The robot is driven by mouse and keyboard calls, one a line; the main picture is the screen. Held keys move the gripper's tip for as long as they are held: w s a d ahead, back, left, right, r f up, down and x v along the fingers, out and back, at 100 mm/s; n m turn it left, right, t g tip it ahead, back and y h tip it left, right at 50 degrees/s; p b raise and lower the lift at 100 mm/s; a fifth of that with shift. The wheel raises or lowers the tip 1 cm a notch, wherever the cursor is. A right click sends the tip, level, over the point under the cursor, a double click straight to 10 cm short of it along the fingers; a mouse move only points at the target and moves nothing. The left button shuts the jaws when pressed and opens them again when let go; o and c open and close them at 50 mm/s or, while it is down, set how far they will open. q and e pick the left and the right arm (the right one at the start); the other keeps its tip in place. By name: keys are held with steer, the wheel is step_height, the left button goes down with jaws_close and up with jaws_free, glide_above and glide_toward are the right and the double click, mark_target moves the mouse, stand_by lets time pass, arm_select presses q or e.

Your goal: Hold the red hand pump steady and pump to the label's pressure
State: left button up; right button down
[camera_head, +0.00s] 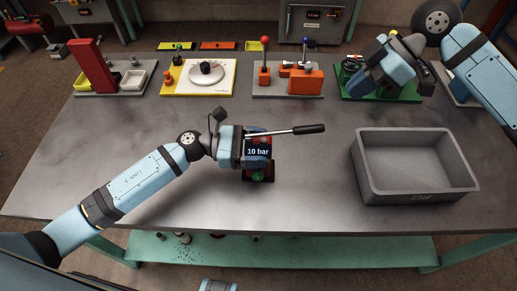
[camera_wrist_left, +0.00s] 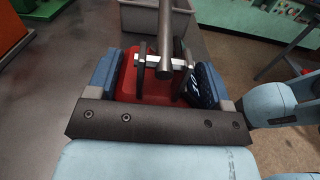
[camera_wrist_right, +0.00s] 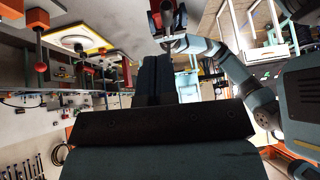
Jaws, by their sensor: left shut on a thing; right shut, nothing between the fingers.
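The red hand pump (camera_head: 257,171) stands on the bench, its base upright near the front middle. A label reading "10 bar" (camera_head: 258,152) shows over it in the head view. Its grey lever with a black grip (camera_head: 309,129) points right and slightly up. My left gripper (camera_head: 249,149) is shut on the pump's body; in the left wrist view its blue fingers flank the red top (camera_wrist_left: 148,88), with the lever's pivot and rod between them. My right gripper (camera_head: 363,90) is shut and empty, raised at the back right, apart from the lever; its closed fingers fill the middle of the right wrist view (camera_wrist_right: 160,78).
A grey open bin (camera_head: 415,190) stands at the right of the bench. Along the back are a red post station (camera_head: 88,65), a yellow-edged plate (camera_head: 198,77), an orange valve station (camera_head: 290,80) and a green board (camera_head: 400,96). The bench's left middle is clear.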

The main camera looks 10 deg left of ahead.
step_height(320, 180, up, 7)
steer(key=t+h, duration=0.1)
steer(key=h, duration=0.4)
glide_above(309, 126)
steer(key=w+d, duration=0.1)
steer(key=w, duration=0.1)
steer(key=shift+d, duration=0.25)
steer(key=f, duration=0.4)
steer(key=s+f, duration=0.1)
steer(key=f, duration=0.3)
steer(key=a+f, duration=0.1)
steer(key=f, duration=0.3)
steer(key=shift+s+a+f, duration=0.1)
steer(key=shift+s+f, duration=0.1)
steer(key=shift+f, duration=0.6)
